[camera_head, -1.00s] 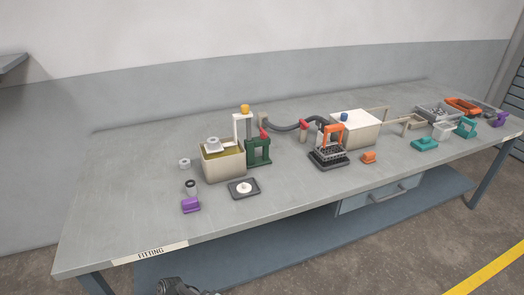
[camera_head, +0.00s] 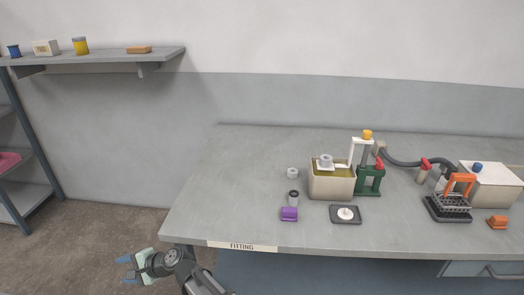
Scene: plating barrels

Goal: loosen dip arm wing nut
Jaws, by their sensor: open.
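A white dip arm (camera_head: 354,150) stands at the back of a beige tank (camera_head: 331,186) on the bench. A yellow-orange knob (camera_head: 367,134), which looks like the wing nut, sits on top of the arm's post. A grey ring-shaped part (camera_head: 325,161) is at the arm's end over the tank. A green stand (camera_head: 370,180) with a red part on top is at the tank's right. My gripper (camera_head: 126,270) is open and empty, off the bench's front left corner, far from the knob.
The bench (camera_head: 230,190) is bare at its left end. A purple block (camera_head: 289,214), a small dark-and-grey cylinder (camera_head: 293,198) and a dark tray (camera_head: 346,215) lie before the tank. A white box (camera_head: 490,184) and an orange-handled rack (camera_head: 449,205) stand right. A wall shelf (camera_head: 110,56) hangs upper left.

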